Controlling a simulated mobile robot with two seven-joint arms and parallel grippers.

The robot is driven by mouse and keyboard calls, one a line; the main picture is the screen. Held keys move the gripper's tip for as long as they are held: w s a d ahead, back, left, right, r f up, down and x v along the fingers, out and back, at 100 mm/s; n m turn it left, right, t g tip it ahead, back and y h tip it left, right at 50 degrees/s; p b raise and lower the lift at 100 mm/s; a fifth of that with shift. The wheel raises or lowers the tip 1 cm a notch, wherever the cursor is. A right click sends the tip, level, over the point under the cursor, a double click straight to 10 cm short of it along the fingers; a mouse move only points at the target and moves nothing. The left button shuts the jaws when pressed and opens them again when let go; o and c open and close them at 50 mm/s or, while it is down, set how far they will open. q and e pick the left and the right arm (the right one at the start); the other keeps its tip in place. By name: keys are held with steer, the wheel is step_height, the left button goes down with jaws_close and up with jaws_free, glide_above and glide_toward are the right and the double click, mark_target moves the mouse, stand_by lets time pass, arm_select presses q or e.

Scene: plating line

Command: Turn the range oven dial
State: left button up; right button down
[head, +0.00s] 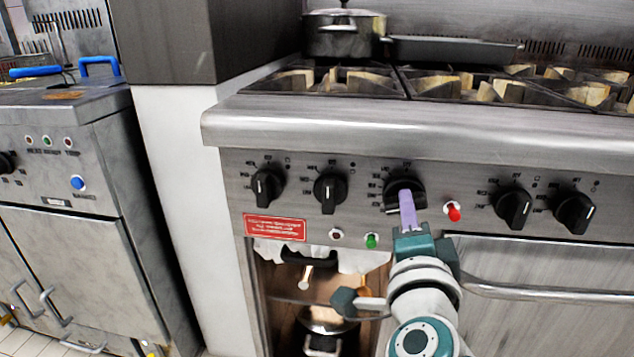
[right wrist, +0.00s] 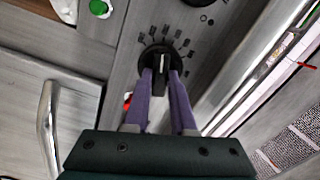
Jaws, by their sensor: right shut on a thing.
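The range front panel carries a row of black dials. The dial at its middle (head: 419,187), just left of the red button, is partly covered by my right gripper (head: 407,205). In the right wrist view the same dial (right wrist: 158,55) sits between the tips of the purple fingers of my right gripper (right wrist: 161,76), which is shut on its raised grip. The dial's printed marks show around it. My left gripper is not in view.
Other black dials (head: 266,187) sit on either side. A red button (head: 452,211) and a green button (head: 372,240) are close by. An oven door handle (head: 550,294) juts out at lower right. A pot (head: 343,36) and a flat pan (head: 450,50) stand on the burners above.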

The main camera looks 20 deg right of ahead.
steer(key=shift+n+p, duration=0.5)
steer(key=shift+n, duration=1.3)
steer(key=c, duration=0.7)
jaws_free()
steer(key=shift+c, duration=0.2)
steer(key=p+v, duration=0.3)
steer(key=v, duration=0.7)
